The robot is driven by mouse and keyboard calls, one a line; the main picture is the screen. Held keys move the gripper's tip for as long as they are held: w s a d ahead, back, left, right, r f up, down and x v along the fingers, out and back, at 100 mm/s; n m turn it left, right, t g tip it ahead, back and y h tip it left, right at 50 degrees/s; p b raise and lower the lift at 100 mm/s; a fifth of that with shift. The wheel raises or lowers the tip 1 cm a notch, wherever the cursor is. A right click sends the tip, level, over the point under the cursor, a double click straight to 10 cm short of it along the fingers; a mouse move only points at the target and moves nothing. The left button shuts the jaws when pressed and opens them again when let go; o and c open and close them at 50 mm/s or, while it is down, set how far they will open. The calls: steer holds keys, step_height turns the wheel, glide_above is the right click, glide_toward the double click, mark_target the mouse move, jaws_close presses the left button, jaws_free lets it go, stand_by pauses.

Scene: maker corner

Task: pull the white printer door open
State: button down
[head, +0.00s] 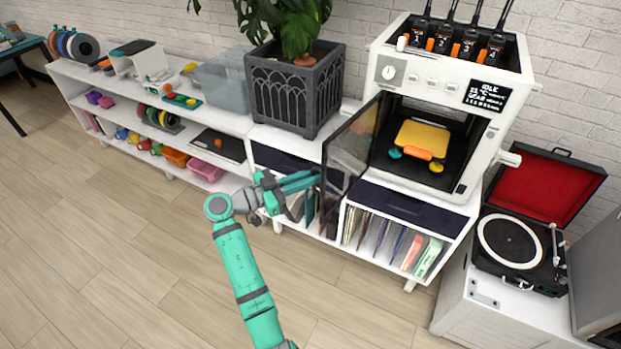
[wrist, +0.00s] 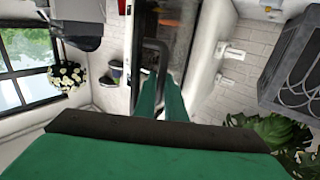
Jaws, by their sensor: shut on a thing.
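The white printer (head: 455,100) stands on the shelf unit in the head view. Its door (head: 352,145), a dark see-through panel, stands wide open, swung out to the left from the printer's left front edge. My gripper (head: 318,178) reaches in from the left at the door's lower outer edge. In the wrist view, my green fingers (wrist: 160,98) are close together on a dark bar-shaped handle (wrist: 163,45). The exact contact is partly hidden by the fingers.
A yellow piece (head: 424,135) lies inside the open printer. A planter (head: 295,88) stands left of the door. A record player (head: 515,245) is at the right. The low shelf (head: 215,120) runs left. The floor in front is clear.

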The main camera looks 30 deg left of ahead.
steer(key=shift+w+d+f, duration=0.1)
steer(key=shift+d+f, duration=0.05)
steer(key=c, duration=1.8)
jaws_free()
steer(key=v, duration=1.1)
